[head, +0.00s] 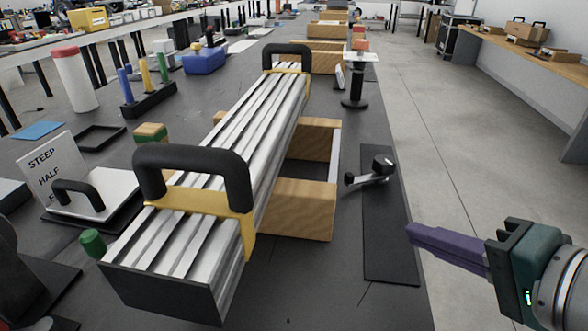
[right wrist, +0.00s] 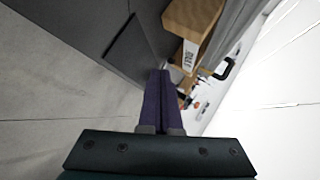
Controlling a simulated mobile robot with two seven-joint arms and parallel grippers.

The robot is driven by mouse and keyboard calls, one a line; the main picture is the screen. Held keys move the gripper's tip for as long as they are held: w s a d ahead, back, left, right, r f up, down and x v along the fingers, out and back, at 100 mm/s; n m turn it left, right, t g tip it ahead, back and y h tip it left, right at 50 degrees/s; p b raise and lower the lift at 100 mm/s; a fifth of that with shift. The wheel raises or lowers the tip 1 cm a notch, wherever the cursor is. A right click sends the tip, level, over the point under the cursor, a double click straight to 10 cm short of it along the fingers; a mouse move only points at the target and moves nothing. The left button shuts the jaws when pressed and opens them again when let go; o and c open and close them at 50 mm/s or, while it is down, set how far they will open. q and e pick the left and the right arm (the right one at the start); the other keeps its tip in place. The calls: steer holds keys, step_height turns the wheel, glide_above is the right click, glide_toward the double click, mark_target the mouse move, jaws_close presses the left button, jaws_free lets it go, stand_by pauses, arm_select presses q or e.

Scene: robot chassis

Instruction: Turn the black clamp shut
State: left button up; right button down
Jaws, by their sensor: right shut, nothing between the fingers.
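My right gripper (head: 412,232) has purple fingers pressed together and is empty. It is off the right side of the bench, to the lower right of the clamp and apart from it. The shut fingers (right wrist: 161,76) also show in the right wrist view, where I cannot make out the clamp. My left gripper is not in view.
A long ribbed metal chassis (head: 205,225) with black handles lies left of the clamp, on wooden blocks (head: 290,208). A black stand (head: 355,90) is behind the clamp. A sign (head: 45,165) and a white plate with a handle are at left. Open floor (head: 450,130) lies right.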

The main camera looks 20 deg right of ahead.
mark_target(376, 205)
steer(key=w+d+f+m+b, duration=0.1)
steer(key=w+b, duration=0.1)
steer(key=w, duration=0.2)
steer(key=w+d+f+m+t+b, duration=0.1)
steer(key=w+f+b, duration=0.1)
steer(key=w, duration=0.3)
steer(key=w+d+f+m+t+h+b, duration=0.1)
steer(key=w+f+m+b, duration=0.1)
steer(key=w, duration=0.2)
steer(key=shift+w+d+f, duration=0.15)
steer(key=shift+w+d, duration=0.1)
steer(key=shift+d, duration=0.15)
steer(key=shift+w, duration=0.5)
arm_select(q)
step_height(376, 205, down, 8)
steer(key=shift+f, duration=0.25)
arm_select(e)
steer(key=shift+d, duration=0.1)
